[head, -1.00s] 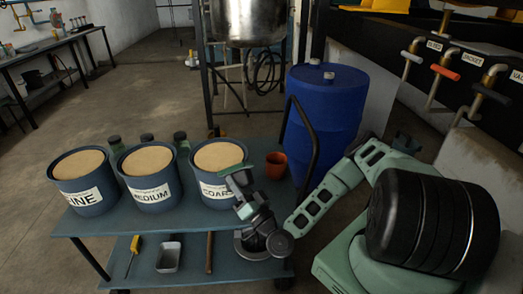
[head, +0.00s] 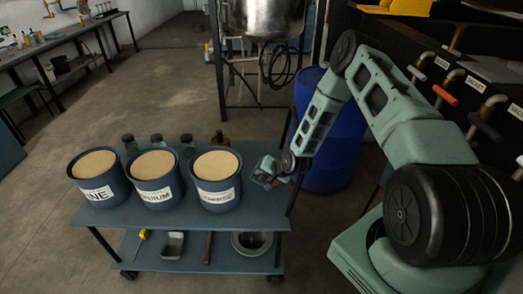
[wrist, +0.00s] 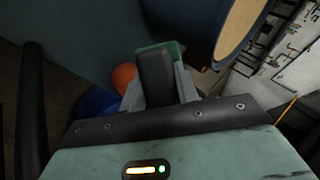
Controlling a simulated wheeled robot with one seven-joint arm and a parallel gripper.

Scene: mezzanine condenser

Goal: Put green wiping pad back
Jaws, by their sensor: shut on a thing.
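The green wiping pad (wrist: 174,47) shows in the wrist view as a green edge around a dark block, held between the jaws of my gripper (wrist: 157,78). In the head view my gripper (head: 266,173) is above the right end of the blue cart (head: 248,214), just right of the COARSE tub (head: 218,197). The pad is hard to make out there. The tub's rim (wrist: 217,48) is at the upper right in the wrist view, apart from the pad. An orange pot (wrist: 124,75) shows left of the jaws; in the head view my gripper hides it.
The MEDIUM tub (head: 155,191) and FINE tub (head: 99,195) stand left on the cart, with several small jars behind. A blue drum (head: 327,150) stands behind my arm. The lower shelf holds a metal bowl (head: 240,250) and a tray (head: 172,246).

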